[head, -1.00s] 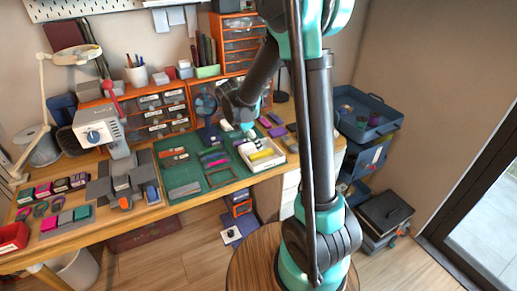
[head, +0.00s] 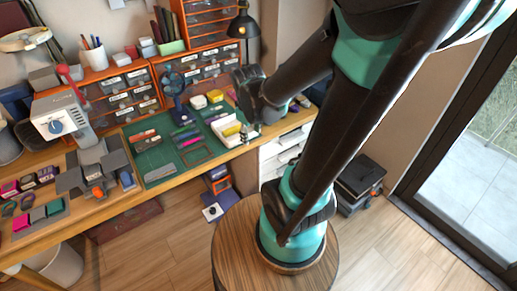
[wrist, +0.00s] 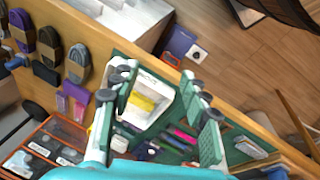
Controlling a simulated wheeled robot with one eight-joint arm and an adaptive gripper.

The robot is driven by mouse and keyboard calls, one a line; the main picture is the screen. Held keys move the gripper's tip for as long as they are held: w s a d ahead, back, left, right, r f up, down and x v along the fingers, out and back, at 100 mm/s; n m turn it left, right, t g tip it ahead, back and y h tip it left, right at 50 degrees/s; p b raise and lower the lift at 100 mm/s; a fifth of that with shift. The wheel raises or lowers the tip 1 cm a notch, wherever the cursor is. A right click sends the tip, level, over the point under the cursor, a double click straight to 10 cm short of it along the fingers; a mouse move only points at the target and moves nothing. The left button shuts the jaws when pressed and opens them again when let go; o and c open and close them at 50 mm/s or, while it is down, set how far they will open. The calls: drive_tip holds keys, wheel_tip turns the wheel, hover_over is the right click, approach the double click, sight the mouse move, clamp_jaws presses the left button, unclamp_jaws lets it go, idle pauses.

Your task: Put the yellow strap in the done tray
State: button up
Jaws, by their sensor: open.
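The yellow strap (head: 232,130) lies inside a white tray (head: 213,121) at the right end of the green mat. In the wrist view the yellow strap (wrist: 142,103) lies on the floor of the white tray (wrist: 151,81), whose rim bears a label too small to read. My gripper (head: 246,134) is by the tray's right side in the head view. In the wrist view my gripper (wrist: 160,98) is open and empty, with the tray and strap seen between and beyond its fingers. The strap is apart from the fingers.
The green mat (head: 160,173) carries several other straps, including a magenta one (wrist: 182,136). Purple pieces (wrist: 72,98) lie beside the mat. A blue fan (head: 172,85), orange drawer units and a black lamp (head: 243,25) stand behind. The floor in front of the bench is mostly clear.

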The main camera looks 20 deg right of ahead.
drive_tip(key=s+d+f+m+t+y, duration=0.1)
drive_tip(key=s+f+m, duration=0.1)
drive_tip(key=s+m, duration=0.4)
drive_tip(key=shift+s+f+m, duration=0.15)
drive_tip(key=shift+f+m, duration=0.2)
drive_tip(key=shift+m, duration=0.15)
idle(0.6)
